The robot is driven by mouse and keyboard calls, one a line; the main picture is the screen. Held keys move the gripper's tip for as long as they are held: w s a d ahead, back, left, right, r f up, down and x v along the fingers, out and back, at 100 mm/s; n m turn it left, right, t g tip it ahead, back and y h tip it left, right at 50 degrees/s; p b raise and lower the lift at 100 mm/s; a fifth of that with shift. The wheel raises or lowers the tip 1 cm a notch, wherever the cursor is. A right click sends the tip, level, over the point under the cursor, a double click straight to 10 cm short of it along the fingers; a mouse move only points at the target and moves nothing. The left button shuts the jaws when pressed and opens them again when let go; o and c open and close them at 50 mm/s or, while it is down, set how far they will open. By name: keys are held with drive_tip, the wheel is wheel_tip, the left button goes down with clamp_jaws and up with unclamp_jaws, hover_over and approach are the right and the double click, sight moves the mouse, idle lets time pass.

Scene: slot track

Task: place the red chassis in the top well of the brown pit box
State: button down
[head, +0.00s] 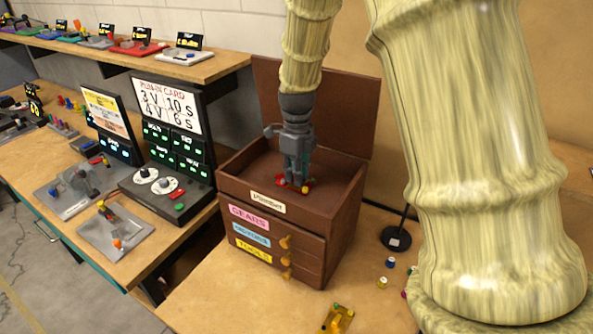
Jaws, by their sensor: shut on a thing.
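The brown pit box (225,185) stands on the workbench with its lid raised at the back, its top well open and its drawers shut. The drawers carry pink, blue and yellow labels. My gripper (294,180) points down inside the top well, shut on the red chassis (306,188). Only a small red part of the chassis shows below the fingers, with yellow bits at its edges. It is low in the well; I cannot tell whether it touches the floor of the well.
A yellow chassis (338,319) lies on the bench in front of the box. A black stand base (396,239) and small coloured pieces (383,282) are to the right. A black panel with a white card (167,107) stands left. My arm hides much of the right side.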

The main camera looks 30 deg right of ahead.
drive_tip(key=shift+w+f, duration=0.1)
drive_tip(key=shift+w, duration=0.05)
drive_tip(key=shift+s, duration=0.25)
drive_tip(key=c, duration=1.4)
unclamp_jaws()
drive_tip(key=shift+w+f, duration=0.1)
drive_tip(key=shift+w, duration=0.05)
drive_tip(key=shift+r, duration=0.2)
drive_tip(key=shift+r, duration=0.3)
wheel_tip(320, 180, up, 12)
drive_tip(key=b, duration=0.3)
drive_tip(key=shift+f, duration=0.25)
